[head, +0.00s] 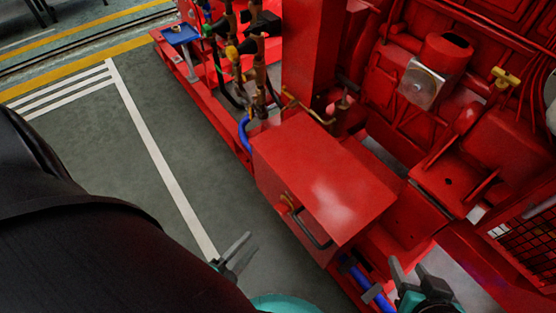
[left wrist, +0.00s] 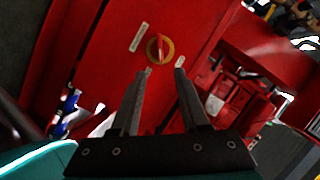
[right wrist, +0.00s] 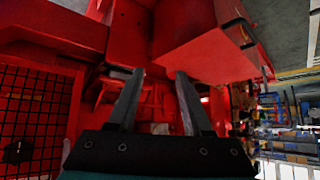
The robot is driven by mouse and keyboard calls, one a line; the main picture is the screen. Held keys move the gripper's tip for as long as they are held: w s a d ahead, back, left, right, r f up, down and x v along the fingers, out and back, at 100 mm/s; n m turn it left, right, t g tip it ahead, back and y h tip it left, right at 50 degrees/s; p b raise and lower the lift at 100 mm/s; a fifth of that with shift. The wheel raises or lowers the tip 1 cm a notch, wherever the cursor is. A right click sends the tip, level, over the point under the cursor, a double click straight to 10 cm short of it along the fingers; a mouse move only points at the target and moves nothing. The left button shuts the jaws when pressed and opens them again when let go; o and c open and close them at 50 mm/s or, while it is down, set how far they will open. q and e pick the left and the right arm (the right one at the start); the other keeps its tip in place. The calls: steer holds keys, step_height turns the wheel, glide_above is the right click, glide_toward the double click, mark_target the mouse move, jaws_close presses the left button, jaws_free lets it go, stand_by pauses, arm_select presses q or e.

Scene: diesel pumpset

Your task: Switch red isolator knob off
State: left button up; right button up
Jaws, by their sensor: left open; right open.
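The isolator knob (left wrist: 160,48) has a red handle on a yellow ring and sits on the front face of a red box. In the head view the knob (head: 289,202) shows edge-on on the side of the red box (head: 330,180). My left gripper (left wrist: 164,69) is open and empty, facing that panel, with the knob just beyond and between its fingertips; they look apart from it. In the head view my left gripper (head: 246,244) is below and left of the knob. My right gripper (head: 408,266) is open and empty, low at the right; the right wrist view shows it too (right wrist: 160,73).
A dark handle (head: 312,228) sticks out of the box beside the knob. A pale label plate (left wrist: 138,37) is left of the knob. Red engine parts (head: 440,80) and pipes with valves (head: 255,60) stand behind. The grey floor (head: 150,160) at the left is clear.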

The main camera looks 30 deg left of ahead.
arm_select(q)
steer(key=b, duration=0.3)
glide_toward(278, 211)
steer(key=x, duration=0.4)
steer(key=shift+w+d, duration=0.1)
steer(key=shift+w, duration=0.25)
steer(key=x, duration=0.3)
steer(key=shift+b, duration=0.3)
steer(key=shift+b+x, duration=0.35)
steer(key=shift+x, duration=0.7)
arm_select(e)
steer(key=a+r+t+y, duration=0.3)
steer(key=a+t, duration=0.3)
steer(key=t, duration=0.1)
steer(key=shift+w+a+r+m+t+y, duration=0.2)
steer(key=shift+w+a+m+t+y, duration=0.1)
steer(key=shift+m+t+y, duration=0.1)
arm_select(q)
steer(key=shift+c, duration=0.2)
jaws_close()
